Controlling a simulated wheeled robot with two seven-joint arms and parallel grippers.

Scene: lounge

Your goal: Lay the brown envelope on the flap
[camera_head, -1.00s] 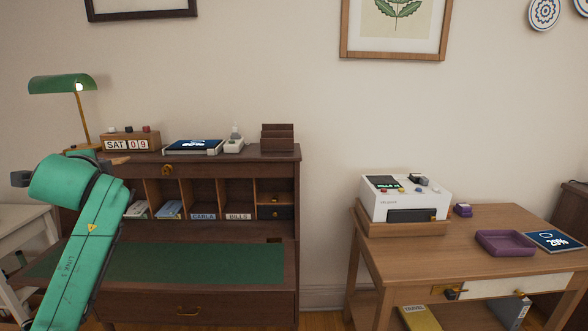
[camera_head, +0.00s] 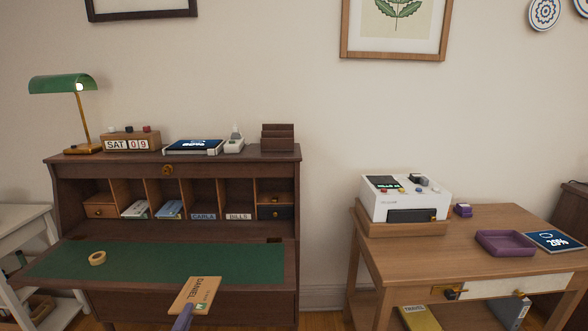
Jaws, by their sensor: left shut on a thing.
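The brown envelope (camera_head: 197,292), marked DANIEL, is at the bottom of the head view, in front of the desk flap's front edge. My left gripper (camera_head: 184,317) shows only as a small grey-purple part at the envelope's lower end and is shut on it. The envelope is tilted and covers part of the flap's front edge; I cannot tell its height. The flap (camera_head: 190,262) is folded down, with a green inlay and brown wooden border. My right gripper is not in view.
A tape roll (camera_head: 97,258) lies on the flap's left part; its middle and right are clear. Pigeonholes (camera_head: 205,196) with letters stand behind it. A side table (camera_head: 400,262) with a white machine (camera_head: 405,198) and purple tray (camera_head: 505,243) is at right.

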